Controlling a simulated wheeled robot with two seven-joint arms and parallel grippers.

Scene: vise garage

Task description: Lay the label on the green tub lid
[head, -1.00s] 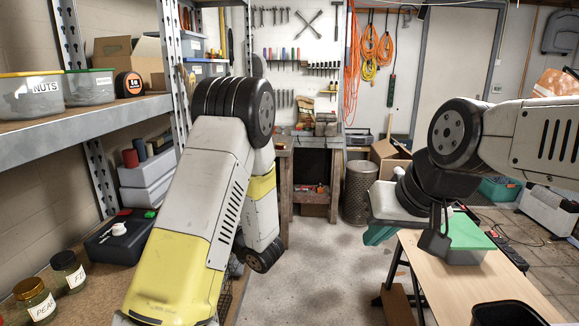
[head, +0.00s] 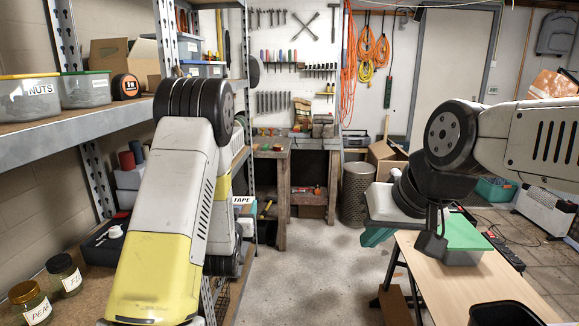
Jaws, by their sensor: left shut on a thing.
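The wooden table (head: 480,290) has bare room in front of the tub; a black container (head: 503,315) is at its near edge. Two labelled jars (head: 30,301) stand on the left shelf beside my left arm. Open floor (head: 325,270) lies between shelf and table.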

